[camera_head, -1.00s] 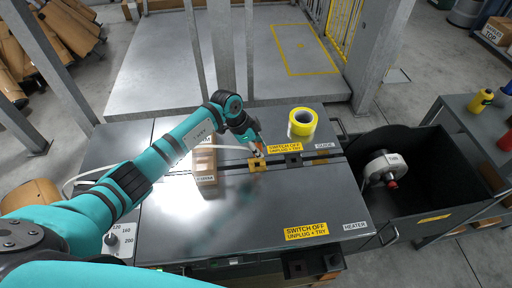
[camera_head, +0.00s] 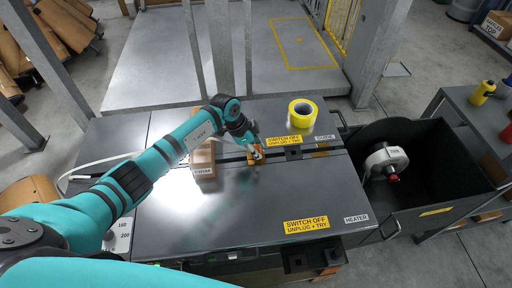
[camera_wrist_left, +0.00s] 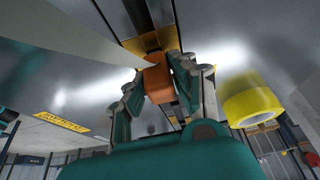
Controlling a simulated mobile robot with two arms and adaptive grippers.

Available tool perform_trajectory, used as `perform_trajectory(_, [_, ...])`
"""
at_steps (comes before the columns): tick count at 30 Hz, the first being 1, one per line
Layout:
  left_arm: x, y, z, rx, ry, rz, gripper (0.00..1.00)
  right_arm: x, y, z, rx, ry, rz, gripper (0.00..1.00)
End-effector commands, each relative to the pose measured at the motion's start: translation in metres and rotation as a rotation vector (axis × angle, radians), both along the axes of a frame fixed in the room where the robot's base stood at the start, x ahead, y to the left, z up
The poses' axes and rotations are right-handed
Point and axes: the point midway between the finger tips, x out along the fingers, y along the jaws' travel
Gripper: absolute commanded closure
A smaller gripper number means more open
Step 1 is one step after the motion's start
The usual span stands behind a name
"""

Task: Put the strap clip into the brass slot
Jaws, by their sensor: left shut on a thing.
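My left gripper (camera_head: 257,152) is shut on the orange strap clip (camera_wrist_left: 157,82), which sits between the two fingers in the left wrist view. The brass slot (camera_wrist_left: 152,42) shows just beyond the clip there, partly covered by it. In the head view the fingertips are right over the brass slot (camera_head: 256,161) in the table's dark channel. I cannot tell whether the clip touches the slot or is inside it. A pale strap (camera_head: 100,169) runs from the left toward the gripper and shows wide in the wrist view (camera_wrist_left: 75,35). My right gripper is not in view.
A cardboard box (camera_head: 203,160) stands just left of the slot. A yellow tape roll (camera_head: 302,113) stands behind and right. A black fitting (camera_head: 293,155) sits farther along the channel. A dark bin (camera_head: 437,185) stands right of the table. The front tabletop is mostly clear.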

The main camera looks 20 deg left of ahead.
Motion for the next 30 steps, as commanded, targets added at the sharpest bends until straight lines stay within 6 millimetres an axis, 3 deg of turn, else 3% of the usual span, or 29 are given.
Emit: perform_trajectory(30, [-0.0001,-0.0003,0.0005,-0.001,0.000,0.001,1.00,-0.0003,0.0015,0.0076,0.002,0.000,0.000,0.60])
